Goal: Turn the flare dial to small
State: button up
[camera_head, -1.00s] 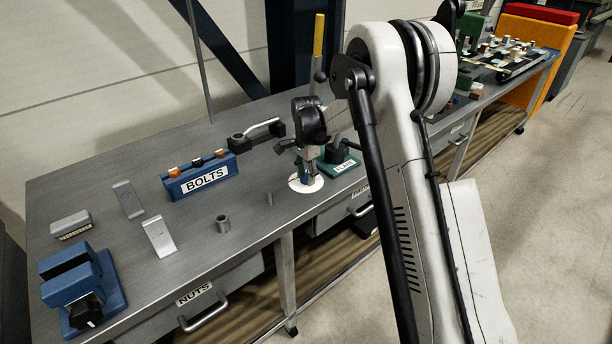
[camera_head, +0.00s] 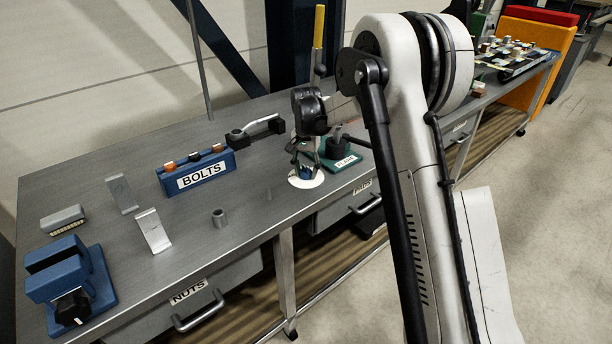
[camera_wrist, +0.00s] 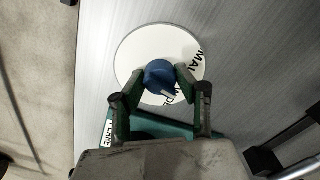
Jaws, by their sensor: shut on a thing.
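The flare dial shows in the wrist view as a blue knob (camera_wrist: 160,78) on a round white plate (camera_wrist: 137,50) with black lettering. Part of a word reading "MAL" shows at the plate's right edge; the rest is partly hidden. My gripper (camera_wrist: 163,84) has its two fingers on either side of the knob, shut on it. In the head view the white plate (camera_head: 306,181) lies near the bench's front edge, with my gripper (camera_head: 305,172) down over it. The knob is mostly hidden there. A green base (camera_head: 342,162) with a "FLARE" label stands right beside the plate.
A blue bolts rack (camera_head: 197,178), a lever tool (camera_head: 255,130) and a small metal cylinder (camera_head: 219,218) stand to the left on the bench. A blue vise (camera_head: 65,282) is at the near left. A yellow-handled upright lever (camera_head: 318,40) stands behind my gripper.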

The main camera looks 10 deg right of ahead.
aim_at(306, 168)
jog(key=n+b, duration=0.2)
jog(key=n, duration=0.3)
jog(key=shift+f+n, duration=0.1)
jog(key=shift+n, duration=0.2)
jog(key=n+b, duration=0.2)
jog(key=n, duration=0.3)
jog(key=shift+n, duration=0.3)
jog(key=o, duration=1.2)
jog(key=shift+c, duration=0.2)
notch_tip(306, 168, up, 12)
